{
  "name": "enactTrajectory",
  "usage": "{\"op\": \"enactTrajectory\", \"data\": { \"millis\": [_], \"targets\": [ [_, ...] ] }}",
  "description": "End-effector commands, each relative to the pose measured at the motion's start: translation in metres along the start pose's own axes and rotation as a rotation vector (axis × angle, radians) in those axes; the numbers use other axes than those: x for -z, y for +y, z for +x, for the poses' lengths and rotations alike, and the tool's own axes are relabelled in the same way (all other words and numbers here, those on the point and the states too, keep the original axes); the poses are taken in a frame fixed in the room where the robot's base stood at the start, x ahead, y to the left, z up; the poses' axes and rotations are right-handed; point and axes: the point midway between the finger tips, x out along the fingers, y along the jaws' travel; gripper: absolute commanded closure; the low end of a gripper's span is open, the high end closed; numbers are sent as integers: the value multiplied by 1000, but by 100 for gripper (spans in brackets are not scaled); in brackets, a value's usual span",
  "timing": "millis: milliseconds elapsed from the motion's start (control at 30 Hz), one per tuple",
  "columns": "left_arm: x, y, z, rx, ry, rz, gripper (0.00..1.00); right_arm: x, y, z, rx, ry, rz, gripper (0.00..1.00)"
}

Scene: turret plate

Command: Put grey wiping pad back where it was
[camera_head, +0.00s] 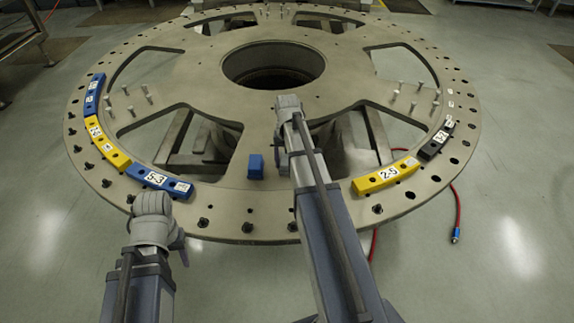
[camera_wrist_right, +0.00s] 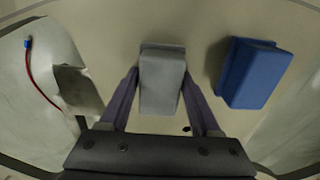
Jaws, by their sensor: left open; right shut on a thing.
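The grey wiping pad (camera_wrist_right: 162,82) is between the two fingers of my right gripper (camera_wrist_right: 162,97) in the right wrist view. The gripper is shut on it. A blue block (camera_wrist_right: 255,73) stands to the right of the pad in that view, apart from it. In the head view the same blue block (camera_head: 255,166) is on the near part of the ring plate (camera_head: 235,205), just left of my right arm. The pad is hidden in the head view, and I cannot tell if it touches the plate. My left gripper (camera_head: 160,235) is open at the plate's near left edge, its jaws mostly hidden.
Blue bar 5-3 (camera_head: 160,180), a yellow bar (camera_head: 107,145) and another blue bar (camera_head: 95,94) line the plate's left rim. Yellow bar 2-5 (camera_head: 385,177) and a black bar (camera_head: 437,141) lie on the right. Upright pins stand on the plate. A red hose (camera_head: 457,210) lies on the floor.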

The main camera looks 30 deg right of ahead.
Motion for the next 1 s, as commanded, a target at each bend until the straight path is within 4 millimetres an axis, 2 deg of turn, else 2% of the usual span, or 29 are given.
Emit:
{"op": "enactTrajectory", "data": {
  "millis": [267, 300, 533, 567, 1000],
  "targets": [
    [0, 0, 2, 0, 0, 0, 50, 0, 0, 2, 0, 0, 0, 100],
    [0, 0, 2, 0, 0, 0, 50, 0, 0, 2, 0, 0, 0, 35],
    [0, 0, 1, 0, 0, 0, 50, 0, 0, 1, 0, 0, 0, 9],
    [0, 0, 1, 0, 0, 0, 50, 0, 0, 1, 0, 0, 0, 6],
    [0, 0, -5, 0, 0, 0, 50, 0, 0, -5, 0, 0, 0, 6]
  ]
}}
